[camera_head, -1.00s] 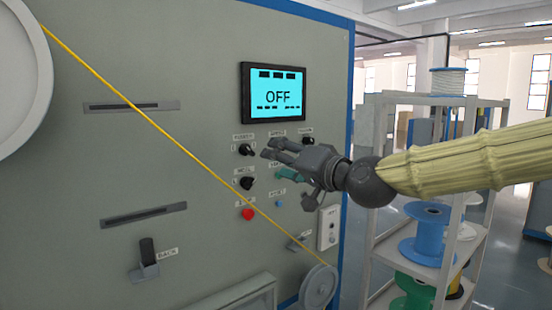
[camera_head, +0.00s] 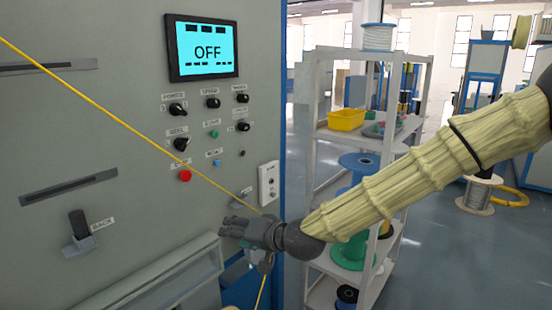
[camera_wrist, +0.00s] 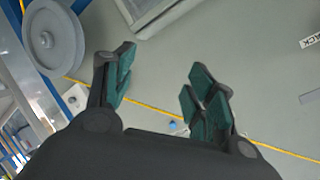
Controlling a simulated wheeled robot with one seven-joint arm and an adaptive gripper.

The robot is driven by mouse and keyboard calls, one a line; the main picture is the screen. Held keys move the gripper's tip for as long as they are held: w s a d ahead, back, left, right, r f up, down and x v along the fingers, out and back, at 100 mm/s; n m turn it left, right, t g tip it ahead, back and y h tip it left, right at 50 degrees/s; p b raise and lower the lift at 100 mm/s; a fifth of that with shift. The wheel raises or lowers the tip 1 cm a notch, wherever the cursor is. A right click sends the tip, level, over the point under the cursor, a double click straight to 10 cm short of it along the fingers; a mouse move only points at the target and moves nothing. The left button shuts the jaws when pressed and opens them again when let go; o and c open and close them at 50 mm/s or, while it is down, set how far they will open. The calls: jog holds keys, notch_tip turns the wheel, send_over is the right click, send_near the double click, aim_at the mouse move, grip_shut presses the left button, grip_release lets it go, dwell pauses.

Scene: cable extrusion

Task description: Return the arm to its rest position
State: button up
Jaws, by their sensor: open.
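My arm (camera_head: 400,185), in a pale yellow ribbed sleeve, comes in from the right in the head view. My gripper (camera_head: 228,226) is at its end, low in front of the machine panel (camera_head: 110,160) near its right edge. In the wrist view my gripper (camera_wrist: 160,88) shows its green-padded fingers spread apart with nothing between them. The panel's screen (camera_head: 204,50) reads OFF. The yellow cable (camera_head: 120,118) runs diagonally down the panel and passes behind the gripper. Whether the gripper touches the cable or panel cannot be told.
Black knobs and a red button (camera_head: 185,176) sit above the gripper. A lever marked BACK (camera_head: 80,230) is at lower left. A shelf rack (camera_head: 308,130) with spools and a yellow bin (camera_head: 346,120) stands behind the arm. A grey pulley (camera_wrist: 52,40) shows in the wrist view. Open floor (camera_head: 450,260) lies right.

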jog(key=s+d+f+g+h, duration=0.15)
jog(key=s+d+f, duration=0.3)
jog(key=f, duration=0.65)
jog(key=s+d+f+g+h, duration=0.15)
jog(key=s+d+f, duration=0.35)
jog(key=f, duration=0.6)
jog(key=s+d+f+g+h, duration=0.15)
jog(key=s+d+f, duration=0.25)
jog(key=s+f, duration=0.5)
jog(key=s+d+f+g+h, duration=0.2)
jog(key=s+d+f, duration=0.5)
jog(key=s+d, duration=0.2)
jog(key=s+d+f+g+h, duration=0.2)
jog(key=s+d+f, duration=0.6)
jog(key=s, duration=0.6)
jog(key=shift+d+f+h+p, duration=0.3)
jog(key=shift+d+h+p, duration=0.15)
jog(key=shift+d+h, duration=0.5)
jog(key=shift+s+d, duration=0.1)
